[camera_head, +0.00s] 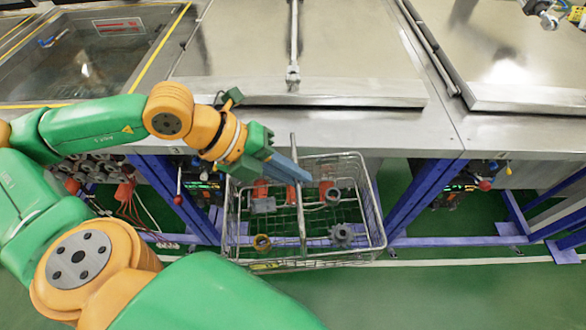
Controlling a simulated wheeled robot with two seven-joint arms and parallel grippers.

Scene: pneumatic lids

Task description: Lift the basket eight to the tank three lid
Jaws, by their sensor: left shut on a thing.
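A wire basket (374,213) hangs in front of the tanks, below the level of their top edge. It holds several metal and orange parts, among them a gear and rings. A metal handle bar (300,219) spans the middle of the basket. My left gripper (298,174) is shut on this handle near the basket's far side. A closed steel tank lid (310,45) with a central rod lies behind the basket. I cannot read a tank or basket number. My right gripper is not in view.
An open tank (75,60) with a yellow-edged rim stands at the left. Another steel lid (510,50) is at the right. Blue frame legs (425,195) stand on both sides of the basket. Green floor (430,285) in front is clear.

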